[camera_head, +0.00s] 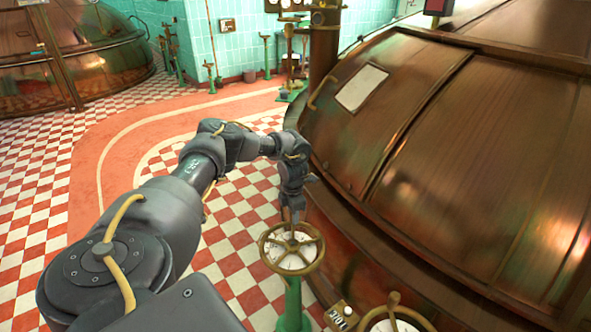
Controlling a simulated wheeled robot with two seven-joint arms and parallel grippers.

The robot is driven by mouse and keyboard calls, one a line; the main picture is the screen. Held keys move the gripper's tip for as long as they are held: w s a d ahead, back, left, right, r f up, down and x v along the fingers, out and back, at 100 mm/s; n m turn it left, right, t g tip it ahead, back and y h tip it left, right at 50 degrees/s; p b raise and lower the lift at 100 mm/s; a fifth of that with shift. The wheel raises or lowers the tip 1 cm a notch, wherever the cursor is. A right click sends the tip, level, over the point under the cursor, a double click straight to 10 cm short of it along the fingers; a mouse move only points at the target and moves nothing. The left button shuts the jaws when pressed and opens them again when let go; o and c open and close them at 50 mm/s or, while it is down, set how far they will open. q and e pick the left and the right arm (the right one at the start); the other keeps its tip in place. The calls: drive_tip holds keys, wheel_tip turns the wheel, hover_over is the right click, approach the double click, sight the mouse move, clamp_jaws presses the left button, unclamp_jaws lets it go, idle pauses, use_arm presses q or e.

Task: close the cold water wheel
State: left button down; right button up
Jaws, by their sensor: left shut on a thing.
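A brass-coloured spoked hand wheel (267,256) sits on top of a green post (293,305) at the lower middle, beside the big copper kettle. My left gripper (293,222) points down from above and is shut on the far part of this wheel. The exact grip on rim or spoke is too small to tell. No label for cold water can be read on this wheel. My right gripper is not in view.
The copper kettle (470,120) fills the right side. A second round gauge or wheel (395,322), partly cut off, and a small label plate (341,316) are at the bottom edge. Another copper kettle (90,75) stands far left. The checkered floor (40,200) is clear.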

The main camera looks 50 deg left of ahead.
use_arm(q)
drive_tip(key=c, duration=1.2)
unclamp_jaws()
drive_tip(key=shift+w+d, duration=0.1)
drive_tip(key=shift+r, duration=0.55)
wheel_tip(320, 180, up, 9)
drive_tip(key=shift+f, duration=0.15)
drive_tip(key=shift+r, duration=0.55)
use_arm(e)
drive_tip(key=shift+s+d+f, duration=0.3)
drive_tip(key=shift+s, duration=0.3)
